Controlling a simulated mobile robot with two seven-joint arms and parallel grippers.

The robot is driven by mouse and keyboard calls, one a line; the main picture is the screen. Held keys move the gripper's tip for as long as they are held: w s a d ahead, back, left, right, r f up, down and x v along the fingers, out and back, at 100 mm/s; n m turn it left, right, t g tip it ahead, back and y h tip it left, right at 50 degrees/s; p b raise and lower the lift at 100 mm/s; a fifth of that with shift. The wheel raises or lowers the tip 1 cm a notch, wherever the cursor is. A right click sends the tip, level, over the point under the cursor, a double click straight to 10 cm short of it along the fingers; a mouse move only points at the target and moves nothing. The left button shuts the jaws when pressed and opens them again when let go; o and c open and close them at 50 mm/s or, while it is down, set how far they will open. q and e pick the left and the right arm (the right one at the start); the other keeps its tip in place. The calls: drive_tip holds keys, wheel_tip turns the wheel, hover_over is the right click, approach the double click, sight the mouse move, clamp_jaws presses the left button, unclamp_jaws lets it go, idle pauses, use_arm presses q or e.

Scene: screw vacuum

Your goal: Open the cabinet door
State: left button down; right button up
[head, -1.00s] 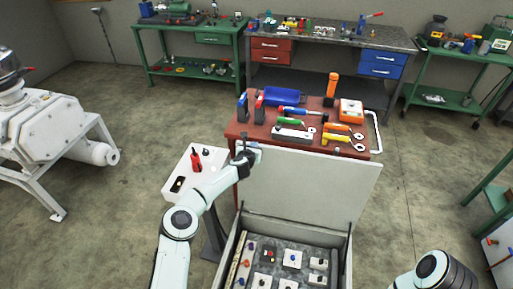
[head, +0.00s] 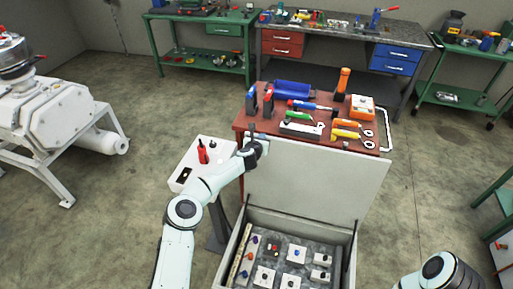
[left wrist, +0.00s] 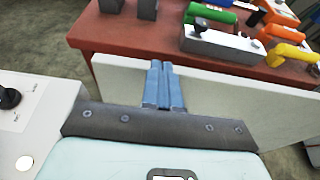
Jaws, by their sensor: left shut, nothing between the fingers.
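The cabinet (head: 236,243) is a grey box at the bottom centre of the head view. Its pale door (head: 320,185) stands raised on the far side, and the inside is exposed. My left gripper (head: 262,139) is at the door's upper left corner. In the left wrist view its blue fingers (left wrist: 163,85) are together with nothing between them. They overlap the top edge of the door (left wrist: 235,95); I cannot tell whether they touch it. My right gripper is out of view; only part of that arm shows at bottom right.
A red-brown table (head: 375,148) with several tools stands just behind the door. A white control stand (head: 188,178) is beside my left arm. A large white machine (head: 60,110) is at far left. Open floor (head: 430,200) lies to the right.

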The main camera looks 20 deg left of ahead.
use_arm(q)
drive_tip(key=b+v, duration=0.6)
drive_tip(key=v, duration=0.6)
drive_tip(key=s+d+f+m+g+h, duration=0.25)
drive_tip(key=s+d+f+m, duration=0.25)
drive_tip(key=s+f+m, duration=0.7)
drive_tip(key=s+d+f+m+g+h, duration=0.1)
drive_tip(key=s+d+f+m+g, duration=0.55)
drive_tip(key=f, duration=0.85)
drive_tip(key=s+a+f+m+g, duration=0.1)
drive_tip(key=s+f+m+g, duration=0.1)
drive_tip(key=s, duration=0.9)
drive_tip(key=s+a+f+m+g+p, duration=0.1)
drive_tip(key=s+f+m+g, duration=0.1)
drive_tip(key=s+f+m, duration=0.2)
drive_tip(key=s+f+m+g+p, duration=0.1)
drive_tip(key=s+f+m, duration=0.2)
drive_tip(key=s, duration=1.6)
drive_tip(key=m, duration=0.4)
drive_tip(key=shift+a+g, duration=0.4)
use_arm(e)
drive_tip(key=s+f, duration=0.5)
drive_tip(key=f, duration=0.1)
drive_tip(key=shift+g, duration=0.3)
use_arm(q)
drive_tip(key=shift+a, duration=0.1)
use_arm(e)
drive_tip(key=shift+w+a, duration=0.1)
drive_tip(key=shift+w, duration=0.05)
